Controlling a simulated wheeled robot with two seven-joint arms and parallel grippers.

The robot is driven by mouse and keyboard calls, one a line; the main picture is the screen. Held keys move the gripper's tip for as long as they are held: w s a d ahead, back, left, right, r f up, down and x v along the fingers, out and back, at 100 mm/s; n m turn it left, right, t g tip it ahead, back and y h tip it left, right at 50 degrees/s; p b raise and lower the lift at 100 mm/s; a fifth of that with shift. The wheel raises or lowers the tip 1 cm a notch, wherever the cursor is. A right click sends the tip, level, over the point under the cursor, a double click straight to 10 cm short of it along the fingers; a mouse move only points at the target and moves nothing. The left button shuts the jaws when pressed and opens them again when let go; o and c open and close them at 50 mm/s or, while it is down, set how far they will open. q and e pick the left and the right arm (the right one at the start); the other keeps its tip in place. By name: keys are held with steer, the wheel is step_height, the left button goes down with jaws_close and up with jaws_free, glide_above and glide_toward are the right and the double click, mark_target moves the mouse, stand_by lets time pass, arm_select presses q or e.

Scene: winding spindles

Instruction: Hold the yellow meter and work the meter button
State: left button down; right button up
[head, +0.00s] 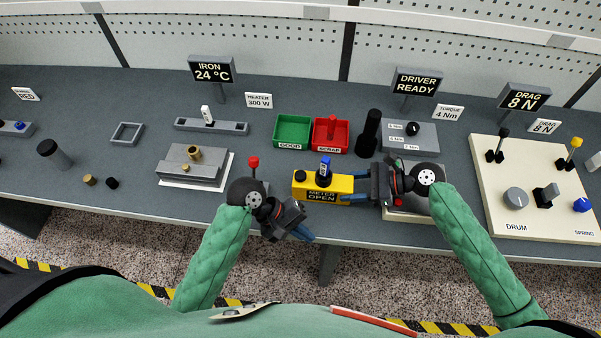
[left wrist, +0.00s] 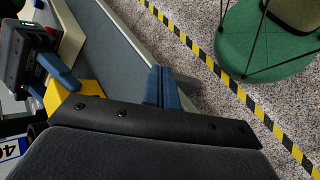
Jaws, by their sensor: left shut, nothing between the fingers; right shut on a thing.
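The yellow meter (head: 322,197) sits on the bench near its front edge, its label reading METER OPEN. My right gripper (head: 350,187) is shut on the meter's right end. My left gripper (head: 306,237) is shut and empty, below and apart from the meter, by the bench edge. In the left wrist view its blue fingers (left wrist: 165,88) are together, with part of the meter (left wrist: 72,92) at left.
Behind the meter stand a green GOOD tray (head: 279,130) and a red SCRAP tray (head: 345,136). A grey fixture (head: 190,168) and a red-topped lever (head: 253,162) are to the left. A cream DRUM panel (head: 530,208) is at right.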

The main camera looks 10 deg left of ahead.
mark_target(296, 175)
arm_select(q)
steer(key=w+a+r+m+t, duration=0.1)
steer(key=w+a+r+m, duration=0.1)
steer(key=w+r+m, duration=0.4)
steer(key=w+a+r+m+t, duration=0.2)
steer(key=w+r+m, duration=0.3)
steer(key=r, duration=0.8)
steer(key=shift+w+r+m, duration=0.35)
steer(key=shift+w+m, duration=0.05)
steer(key=shift+w, duration=0.7)
steer(key=shift+f, duration=0.1)
steer(key=shift+f, duration=4.35)
steer(key=shift+f, duration=0.15)
steer(key=shift+f, duration=0.25)
steer(key=shift+f, duration=0.5)
steer(key=shift+r, duration=0.95)
